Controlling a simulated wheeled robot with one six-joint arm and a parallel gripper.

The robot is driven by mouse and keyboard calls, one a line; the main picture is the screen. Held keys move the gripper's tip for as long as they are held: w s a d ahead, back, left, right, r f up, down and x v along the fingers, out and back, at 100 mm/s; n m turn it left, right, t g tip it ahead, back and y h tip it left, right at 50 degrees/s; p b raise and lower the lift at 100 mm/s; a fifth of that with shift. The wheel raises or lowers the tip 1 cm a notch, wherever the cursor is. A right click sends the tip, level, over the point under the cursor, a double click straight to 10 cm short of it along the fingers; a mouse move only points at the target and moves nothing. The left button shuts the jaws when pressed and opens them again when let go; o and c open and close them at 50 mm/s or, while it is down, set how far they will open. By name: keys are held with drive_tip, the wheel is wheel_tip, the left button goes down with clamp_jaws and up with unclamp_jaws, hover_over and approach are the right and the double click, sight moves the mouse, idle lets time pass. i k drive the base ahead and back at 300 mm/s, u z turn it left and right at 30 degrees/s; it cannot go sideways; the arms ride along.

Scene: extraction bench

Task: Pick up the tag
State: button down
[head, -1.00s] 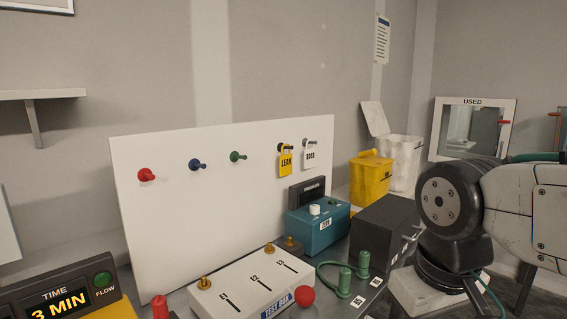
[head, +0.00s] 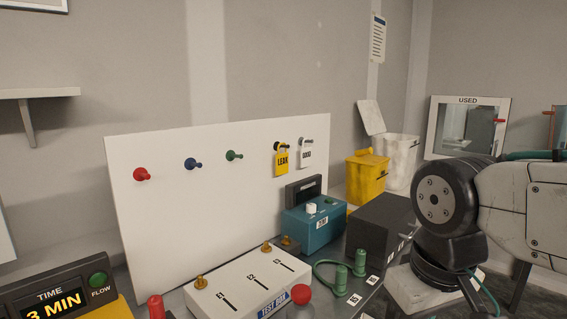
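Two tags hang from hooks on the upright white board. One is a yellow tag (head: 282,162) marked LEAK. The other is a white tag (head: 306,155) to its right, whose small print looks like GOOD. The two hang side by side and apart from the bench top. My arm shows at the right edge, but my gripper is out of the picture.
The white board (head: 160,240) also carries red (head: 141,174), blue (head: 192,163) and green (head: 233,155) pegs. Below stand a white test box (head: 235,290), a teal box (head: 315,232) and a black box (head: 378,225). A yellow bin (head: 366,180) stands at the right.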

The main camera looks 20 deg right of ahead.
sight(306, 154)
drive_tip(key=k, duration=0.5)
drive_tip(key=z, duration=1.65)
drive_tip(key=i, duration=1.35)
drive_tip(key=u, duration=2.8)
drive_tip(key=i, duration=0.5)
drive_tip(key=z, duration=0.05)
